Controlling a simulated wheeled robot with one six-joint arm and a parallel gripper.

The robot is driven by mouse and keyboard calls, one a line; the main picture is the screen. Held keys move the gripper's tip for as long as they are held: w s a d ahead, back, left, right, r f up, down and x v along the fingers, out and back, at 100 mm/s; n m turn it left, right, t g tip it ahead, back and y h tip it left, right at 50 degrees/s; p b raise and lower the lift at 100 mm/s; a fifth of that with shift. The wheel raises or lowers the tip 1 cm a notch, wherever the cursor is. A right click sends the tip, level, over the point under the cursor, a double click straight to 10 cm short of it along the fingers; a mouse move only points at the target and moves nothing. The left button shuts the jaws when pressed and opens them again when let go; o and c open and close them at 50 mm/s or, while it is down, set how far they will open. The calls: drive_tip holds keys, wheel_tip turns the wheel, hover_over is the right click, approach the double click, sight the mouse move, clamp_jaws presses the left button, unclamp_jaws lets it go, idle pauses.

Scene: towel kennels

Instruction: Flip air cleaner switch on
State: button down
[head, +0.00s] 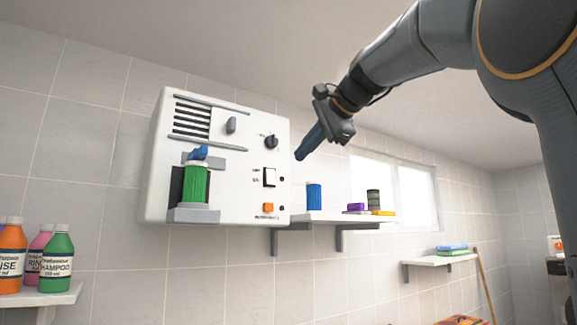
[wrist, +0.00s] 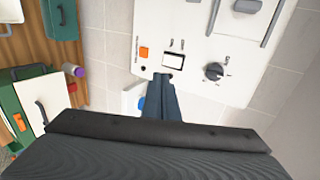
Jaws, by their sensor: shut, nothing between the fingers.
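The air cleaner (head: 237,160) is a white box on the tiled wall, with a vent, a black knob (head: 271,142), a rocker switch (head: 269,178) and an orange button (head: 267,208). The switch shows white with a black frame; I cannot tell its state for sure. My gripper (head: 299,156) is shut and empty, to the right of the box and above the switch's height in the head view. In the wrist view my fingertips (wrist: 168,78) appear just beside the switch (wrist: 173,60), with the knob (wrist: 213,71) to the right. Whether they touch the panel I cannot tell.
A green canister (head: 195,184) with a blue top sits in a grey holder on the box's front. A shelf (head: 335,217) to the right holds a blue container (head: 314,196) and small items. Shampoo bottles (head: 57,258) stand at lower left.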

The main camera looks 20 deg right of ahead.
sight(271, 183)
drive_tip(key=p+x, duration=0.1)
drive_tip(key=x, duration=0.3)
drive_tip(key=p+x, duration=0.2)
drive_tip(key=x, duration=0.3)
drive_tip(key=r+p+x, duration=0.1)
drive_tip(key=x, duration=0.3)
drive_tip(key=shift+w+a+p, duration=0.15)
drive_tip(key=shift+w+p, duration=0.15)
drive_tip(key=shift+w, duration=0.1)
drive_tip(key=shift+a, duration=0.1)
